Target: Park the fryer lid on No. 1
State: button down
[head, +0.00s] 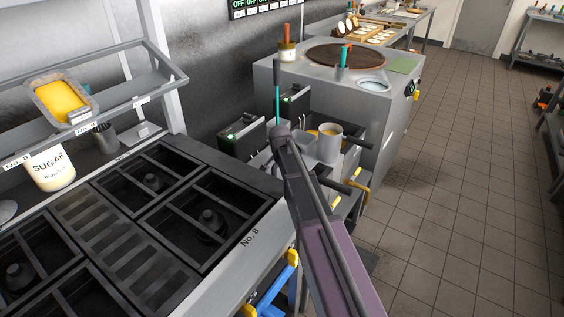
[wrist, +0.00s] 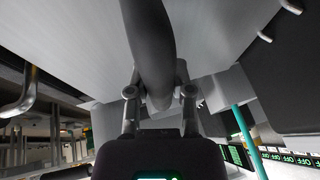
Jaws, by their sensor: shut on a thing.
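My gripper (wrist: 160,98) is shut on a thick dark grey handle (wrist: 150,40) in the wrist view. A broad pale grey surface (wrist: 75,50) lies behind the handle; it looks like the fryer lid, but I cannot be sure. In the head view my arm reaches away over the gap beside the stove, and its end (head: 280,135) is by the fryer units (head: 243,138). The lid is not clearly visible there, as my arm covers that spot. I can read no label No. 1 in either view.
The stove (head: 190,205), labelled No. 8, fills the left. A shelf (head: 110,105) above it holds a yellow-filled tub (head: 60,100). A grey mug-like pot (head: 328,143) and an upright teal rod (head: 277,90) stand near my gripper. The tandoor counter (head: 375,105) is behind; the right floor is clear.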

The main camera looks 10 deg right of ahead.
jog(key=shift+f+b, duration=0.65)
dwell(0.3)
jog(key=shift+c, duration=2.2)
grip_release()
jog(key=shift+r, duration=0.1)
